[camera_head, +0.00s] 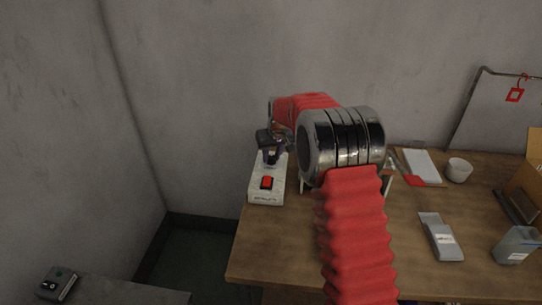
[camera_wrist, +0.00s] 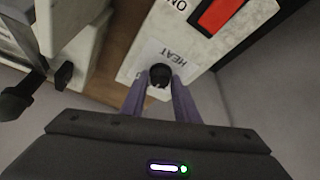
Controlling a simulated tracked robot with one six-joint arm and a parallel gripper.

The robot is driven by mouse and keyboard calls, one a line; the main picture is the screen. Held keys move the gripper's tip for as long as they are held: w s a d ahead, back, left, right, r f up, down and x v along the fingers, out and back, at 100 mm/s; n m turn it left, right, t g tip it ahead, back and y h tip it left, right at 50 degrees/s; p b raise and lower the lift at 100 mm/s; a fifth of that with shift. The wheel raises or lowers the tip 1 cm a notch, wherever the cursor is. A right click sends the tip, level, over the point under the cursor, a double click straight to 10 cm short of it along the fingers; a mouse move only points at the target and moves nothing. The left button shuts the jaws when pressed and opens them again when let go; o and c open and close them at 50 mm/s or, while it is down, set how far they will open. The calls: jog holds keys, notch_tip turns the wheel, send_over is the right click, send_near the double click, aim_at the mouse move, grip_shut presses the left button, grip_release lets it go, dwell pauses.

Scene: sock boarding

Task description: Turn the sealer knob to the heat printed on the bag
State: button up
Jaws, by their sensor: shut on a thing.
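The white sealer control box (camera_head: 258,188) stands at the table's left edge, with a red switch (camera_head: 267,183). In the wrist view, the small black knob (camera_wrist: 160,76) sits on the box beside the printed word HEAT. My gripper (camera_wrist: 161,84) is shut on the knob, with a finger on each side; in the head view it (camera_head: 270,160) hides the knob. No pointer or scale can be read. A grey flat packet with a white label (camera_head: 440,236), perhaps the bag, lies on the table at the right; its print is too small to read.
My red arm covers the table's middle-left. A white machine body (camera_wrist: 62,22) stands close beside the box in the wrist view. A white pad (camera_head: 421,166), a white cup (camera_head: 459,170), a clear container (camera_head: 515,246) and a cardboard box (camera_head: 525,187) are at the right.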

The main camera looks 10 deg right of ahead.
jog(key=n, duration=0.2)
jog(key=n+y, duration=0.1)
jog(key=n, duration=0.1)
jog(key=shift+d+n+y, duration=0.15)
jog(key=shift+n+y, duration=0.15)
jog(key=shift+w+d+n+g+y, duration=0.1)
jog(key=shift+n+g+y, duration=0.25)
jog(key=shift+n, duration=0.6)
jog(key=shift+w+n+g+y, duration=0.1)
jog(key=shift+n+g+y, duration=0.2)
jog(key=shift+n, duration=0.65)
jog(key=o, duration=1)
jog(key=shift+s+r, duration=0.1)
jog(key=v, duration=1.3)
jog(key=shift+d+r, duration=0.15)
jog(key=shift+r, duration=0.1)
